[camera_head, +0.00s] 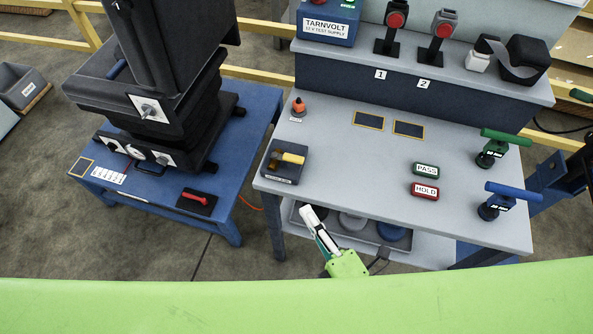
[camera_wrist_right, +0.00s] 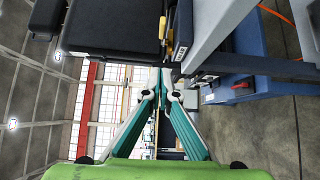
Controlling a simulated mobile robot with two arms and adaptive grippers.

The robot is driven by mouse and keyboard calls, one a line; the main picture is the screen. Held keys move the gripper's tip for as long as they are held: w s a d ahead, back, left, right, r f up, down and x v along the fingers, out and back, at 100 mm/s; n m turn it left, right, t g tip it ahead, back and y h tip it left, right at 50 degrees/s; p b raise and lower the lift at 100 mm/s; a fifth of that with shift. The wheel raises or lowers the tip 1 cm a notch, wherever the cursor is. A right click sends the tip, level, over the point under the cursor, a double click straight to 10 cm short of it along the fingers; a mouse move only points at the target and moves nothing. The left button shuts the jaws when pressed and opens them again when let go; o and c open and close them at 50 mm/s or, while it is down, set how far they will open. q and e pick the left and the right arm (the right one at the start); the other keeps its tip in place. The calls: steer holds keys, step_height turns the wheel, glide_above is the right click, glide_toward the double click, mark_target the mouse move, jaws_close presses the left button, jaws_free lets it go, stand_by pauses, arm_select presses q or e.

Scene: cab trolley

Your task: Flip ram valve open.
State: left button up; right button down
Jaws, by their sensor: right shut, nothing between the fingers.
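A red lever (camera_head: 195,200) lies on a small black plate at the front of the blue trolley (camera_head: 225,205); it looks like the ram valve, and I see no label on it. My right gripper (camera_head: 307,213) is in front of the grey bench, near its front edge, to the right of the lever and well apart from it. Its fingers are together and empty. My left gripper is out of view.
The trolley carries a tall black seat unit (camera_head: 150,100). The grey bench (camera_head: 350,170) holds a yellow-handled tool (camera_head: 288,158), PASS (camera_head: 426,169) and HOLD (camera_head: 425,191) blocks, and green and blue T-handles. A floor gap separates trolley and bench, with an orange cable (camera_head: 250,204).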

steer(key=p, duration=0.2)
glide_toward(288, 160)
steer(key=w+a, duration=0.2)
steer(key=a, duration=0.2)
steer(key=shift+w+d+p, duration=0.2)
steer(key=shift+w, duration=0.25)
steer(key=shift+w+d+p, duration=0.2)
steer(key=shift+w, duration=0.3)
steer(key=shift+w+d+f, duration=0.1)
steer(key=shift+w+d, duration=0.15)
steer(key=shift+w, duration=0.35)
